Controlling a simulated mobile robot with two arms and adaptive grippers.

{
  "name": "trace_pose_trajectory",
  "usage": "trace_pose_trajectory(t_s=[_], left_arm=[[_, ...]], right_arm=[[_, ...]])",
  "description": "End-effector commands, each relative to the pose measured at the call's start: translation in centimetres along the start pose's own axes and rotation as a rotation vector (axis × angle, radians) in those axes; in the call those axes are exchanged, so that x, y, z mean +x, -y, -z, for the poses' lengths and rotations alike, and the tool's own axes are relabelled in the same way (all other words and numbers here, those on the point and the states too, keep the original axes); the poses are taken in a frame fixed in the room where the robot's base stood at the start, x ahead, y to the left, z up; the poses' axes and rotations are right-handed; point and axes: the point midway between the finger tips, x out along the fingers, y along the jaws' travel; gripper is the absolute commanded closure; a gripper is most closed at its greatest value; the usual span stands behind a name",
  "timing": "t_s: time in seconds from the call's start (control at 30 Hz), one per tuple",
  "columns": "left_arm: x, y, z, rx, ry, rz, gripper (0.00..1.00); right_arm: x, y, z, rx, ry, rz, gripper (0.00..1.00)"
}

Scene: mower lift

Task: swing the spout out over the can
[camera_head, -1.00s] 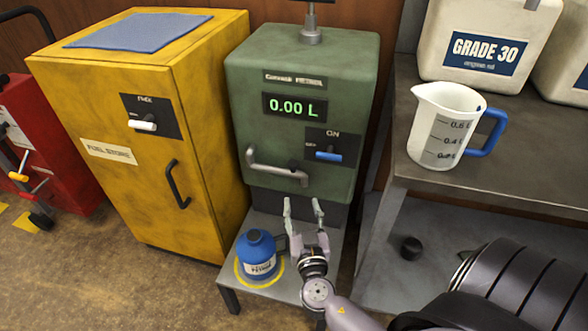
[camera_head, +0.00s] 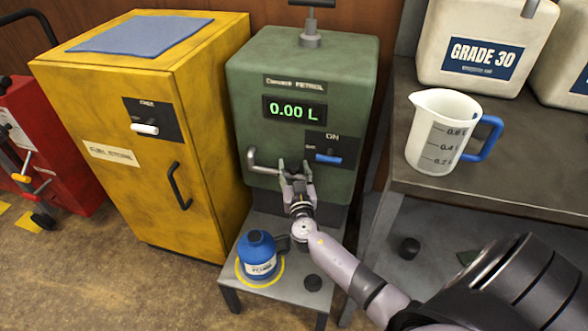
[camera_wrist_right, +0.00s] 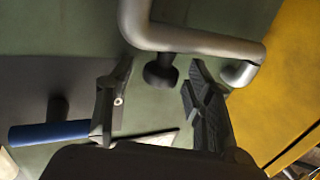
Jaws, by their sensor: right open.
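The spout (camera_head: 262,166), a bent silver pipe, lies folded across the front of the green petrol pump (camera_head: 335,75). It also shows in the right wrist view (camera_wrist_right: 205,43), with a dark knob (camera_wrist_right: 160,70) on it. My right gripper (camera_head: 294,168) is open at the right part of the spout. In the right wrist view its fingertips (camera_wrist_right: 158,80) stand on either side of the knob, and I see no clear contact. The blue can (camera_head: 258,258) stands upright inside a yellow ring on the low stand, below and left of my gripper. My left gripper is out of view.
A blue-handled switch (camera_head: 328,158) sits on the pump just right of my gripper. The yellow fuel cabinet (camera_head: 130,200) is at left. A bench at right holds a white jug (camera_head: 438,135).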

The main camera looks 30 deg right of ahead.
Motion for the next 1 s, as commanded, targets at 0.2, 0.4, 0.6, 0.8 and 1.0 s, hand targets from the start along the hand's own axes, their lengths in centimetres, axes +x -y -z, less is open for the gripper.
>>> trace_pose_trajectory(t_s=[0.2,0.4,0.6,0.8,1.0], left_arm=[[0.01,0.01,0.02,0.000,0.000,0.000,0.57],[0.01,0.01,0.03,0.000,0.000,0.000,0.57],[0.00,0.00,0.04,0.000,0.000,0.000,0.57],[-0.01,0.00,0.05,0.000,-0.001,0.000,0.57],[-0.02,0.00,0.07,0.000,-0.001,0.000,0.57]], right_arm=[[-0.01,0.02,0.01,0.000,0.000,0.001,0.56],[-0.03,0.02,0.01,0.000,0.000,0.001,0.69],[-0.04,0.02,0.01,0.000,0.000,0.000,0.82],[-0.04,0.01,0.01,0.000,0.000,0.000,0.96],[-0.04,0.01,0.01,0.000,0.000,0.000,1.00]])
